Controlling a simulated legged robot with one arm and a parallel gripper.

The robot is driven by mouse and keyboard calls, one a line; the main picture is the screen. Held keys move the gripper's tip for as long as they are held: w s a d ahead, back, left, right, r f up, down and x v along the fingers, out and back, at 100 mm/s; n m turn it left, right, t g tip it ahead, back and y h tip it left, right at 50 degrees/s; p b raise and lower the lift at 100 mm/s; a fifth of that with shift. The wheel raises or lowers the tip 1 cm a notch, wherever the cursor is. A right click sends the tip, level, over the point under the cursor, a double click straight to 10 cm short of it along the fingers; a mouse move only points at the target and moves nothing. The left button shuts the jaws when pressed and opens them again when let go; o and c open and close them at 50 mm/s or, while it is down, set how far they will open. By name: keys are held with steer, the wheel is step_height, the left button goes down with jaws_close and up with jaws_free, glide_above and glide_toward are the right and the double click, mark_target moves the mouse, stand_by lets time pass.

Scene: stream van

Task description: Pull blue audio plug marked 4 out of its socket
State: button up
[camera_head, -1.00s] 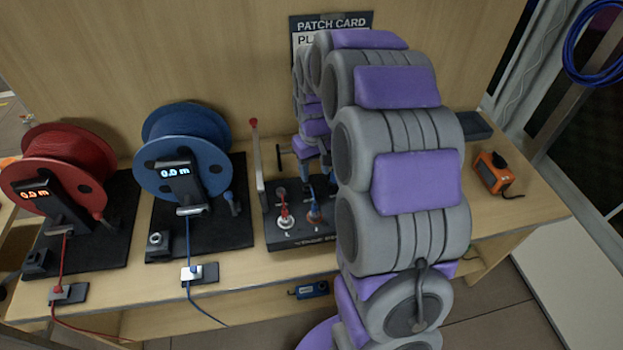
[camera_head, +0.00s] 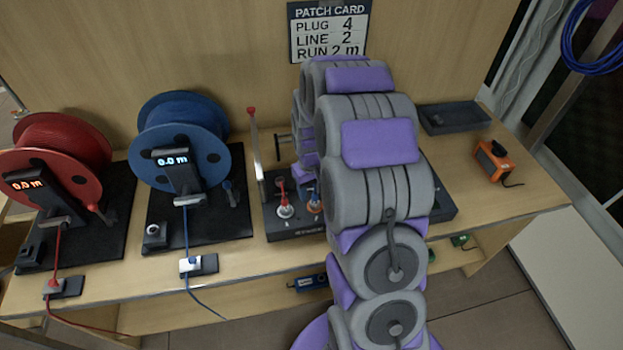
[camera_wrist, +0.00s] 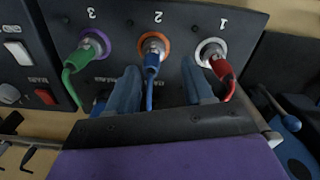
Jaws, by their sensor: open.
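In the wrist view, a blue plug (camera_wrist: 152,61) sits in the orange-ringed socket (camera_wrist: 153,44) labelled 2, its blue cable hanging down. I cannot read a number on the plug. A red plug (camera_wrist: 221,68) sits in socket 1 and a green plug (camera_wrist: 82,54) in socket 3. My gripper (camera_wrist: 160,66) is open, with one finger on each side of the blue plug in the picture; I cannot tell whether they touch it. In the head view the blue plug (camera_head: 315,203) shows beside the red plug (camera_head: 284,208); my arm hides most of the gripper and further sockets.
A patch card (camera_head: 328,32) reads plug 4, line 2, run 2 m. A blue reel (camera_head: 180,140) and a red reel (camera_head: 58,160) stand left on the bench. A lever (camera_head: 255,155) rises beside the socket box (camera_head: 288,233). An orange device (camera_head: 492,160) sits at right.

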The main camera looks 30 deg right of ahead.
mark_target(316, 195)
steer(key=shift+d+f, duration=0.45)
steer(key=shift+f, duration=0.45)
steer(key=shift+d+f, duration=0.4)
steer(key=shift+f, duration=0.45)
steer(key=shift+a+r, duration=0.1)
steer(key=shift+a, duration=0.5)
steer(key=shift+c, duration=0.3)
steer(key=c, duration=0.3)
steer(key=shift+d, duration=0.4)
steer(key=c, duration=0.4)
jaws_close()
steer(key=shift+o, duration=0.3)
jaws_free()
steer(key=shift+a, duration=0.15)
jaws_close()
